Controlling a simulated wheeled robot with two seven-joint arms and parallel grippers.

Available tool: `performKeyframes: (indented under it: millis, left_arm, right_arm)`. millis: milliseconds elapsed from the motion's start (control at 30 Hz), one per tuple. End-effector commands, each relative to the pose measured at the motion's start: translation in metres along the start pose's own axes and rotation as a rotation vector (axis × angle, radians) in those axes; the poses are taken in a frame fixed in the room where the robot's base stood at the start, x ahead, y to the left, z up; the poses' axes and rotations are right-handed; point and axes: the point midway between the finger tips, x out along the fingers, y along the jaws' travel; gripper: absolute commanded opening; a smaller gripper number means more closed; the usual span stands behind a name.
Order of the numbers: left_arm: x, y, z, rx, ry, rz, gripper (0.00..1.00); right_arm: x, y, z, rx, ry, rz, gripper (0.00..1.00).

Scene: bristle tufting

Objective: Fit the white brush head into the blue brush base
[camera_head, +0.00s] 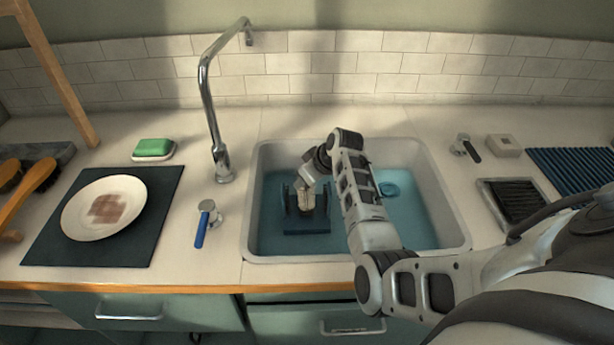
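A dark blue block, which looks like the blue brush base (306,226), sits in the sink's left half, with dark upright parts at its left and right. A small pale piece (305,194), possibly the white brush head, shows between these uprights, just above the block. My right gripper (306,203) reaches down into the sink at this spot. Its fingertips are too small and dark to tell from the uprights, so I cannot tell whether it grips the pale piece. Whether the piece touches the block is also unclear. My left gripper is not in view.
A tall faucet (207,100) stands behind left. A plate (75,222) lies on a dark mat (140,245). A blue-handled tap (203,228) is left of the sink.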

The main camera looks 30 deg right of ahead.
Motion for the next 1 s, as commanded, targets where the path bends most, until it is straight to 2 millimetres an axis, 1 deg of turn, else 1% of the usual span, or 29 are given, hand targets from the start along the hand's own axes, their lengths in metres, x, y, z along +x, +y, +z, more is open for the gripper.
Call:
performKeyframes:
  millis: [433, 467, 500, 533, 833, 933, 1000]
  left_arm:
    - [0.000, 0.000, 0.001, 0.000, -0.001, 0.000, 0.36]
    - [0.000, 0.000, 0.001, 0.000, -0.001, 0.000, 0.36]
    - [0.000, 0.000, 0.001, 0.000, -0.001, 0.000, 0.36]
    - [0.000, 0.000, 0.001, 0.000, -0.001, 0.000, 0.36]
    - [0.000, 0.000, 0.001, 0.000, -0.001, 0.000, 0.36]
    - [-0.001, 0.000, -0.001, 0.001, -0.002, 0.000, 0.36]
    - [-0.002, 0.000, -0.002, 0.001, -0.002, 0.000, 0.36]
  right_arm:
    - [0.000, 0.000, 0.000, 0.000, 0.001, 0.001, 0.00]
    - [0.000, 0.000, 0.000, 0.000, 0.001, 0.000, 0.39]
    - [0.000, 0.000, 0.000, 0.000, 0.001, 0.001, 0.51]
    - [0.000, 0.000, 0.000, 0.000, 0.001, 0.001, 0.56]
    - [-0.001, 0.000, 0.001, 0.000, 0.000, 0.000, 0.56]
    - [-0.007, 0.001, 0.000, 0.000, 0.002, 0.002, 0.56]
    - [-0.017, 0.001, 0.000, -0.001, 0.002, 0.003, 0.56]
